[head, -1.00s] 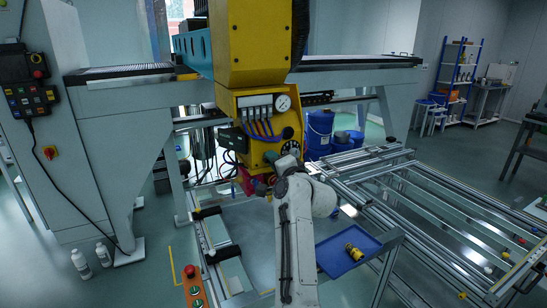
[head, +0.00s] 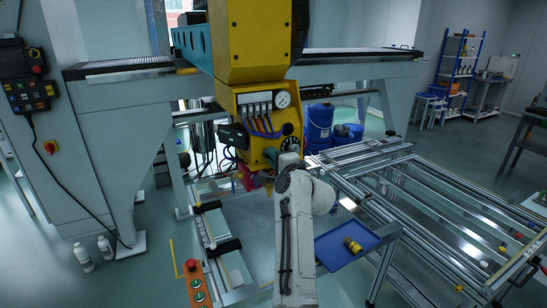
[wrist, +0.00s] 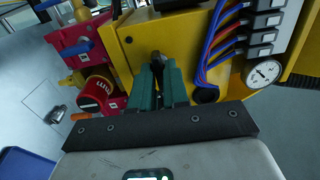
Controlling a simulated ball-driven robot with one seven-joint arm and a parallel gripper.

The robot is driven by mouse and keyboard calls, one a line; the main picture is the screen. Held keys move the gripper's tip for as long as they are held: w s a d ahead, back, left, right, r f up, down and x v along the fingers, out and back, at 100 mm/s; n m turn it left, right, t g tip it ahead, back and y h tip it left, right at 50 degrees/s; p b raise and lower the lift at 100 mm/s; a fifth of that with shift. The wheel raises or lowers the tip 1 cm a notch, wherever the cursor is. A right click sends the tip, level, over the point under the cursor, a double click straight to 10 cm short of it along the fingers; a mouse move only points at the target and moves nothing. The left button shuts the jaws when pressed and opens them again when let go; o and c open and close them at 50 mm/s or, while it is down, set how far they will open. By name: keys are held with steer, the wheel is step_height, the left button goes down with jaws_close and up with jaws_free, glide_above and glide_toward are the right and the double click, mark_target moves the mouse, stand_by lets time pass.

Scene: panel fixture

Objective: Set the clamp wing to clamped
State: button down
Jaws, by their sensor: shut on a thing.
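The yellow panel fixture (head: 262,140) hangs in the middle of the head view, with a pressure gauge, coloured hoses and a black dial on it. In the wrist view, my gripper (wrist: 158,76) has its green fingers against the yellow housing (wrist: 195,45). The fingers are closed around a dark upright piece, seemingly the clamp wing (wrist: 157,62); only its top shows between them. Its base and any position marks are hidden. In the head view my arm covers most of the gripper and the wing.
Left of my fingers in the wrist view are a red block with blue handles (wrist: 85,38) and a red cylinder (wrist: 97,92). Blue and red hoses (wrist: 208,50) and the gauge (wrist: 263,72) are on the right. A blue tray (head: 335,248) holds a yellow part.

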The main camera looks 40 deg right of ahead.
steer(key=shift+f, duration=0.1)
steer(key=c, duration=1.2)
jaws_free()
steer(key=shift+b+v, duration=1.25)
steer(key=shift+v, duration=4.15)
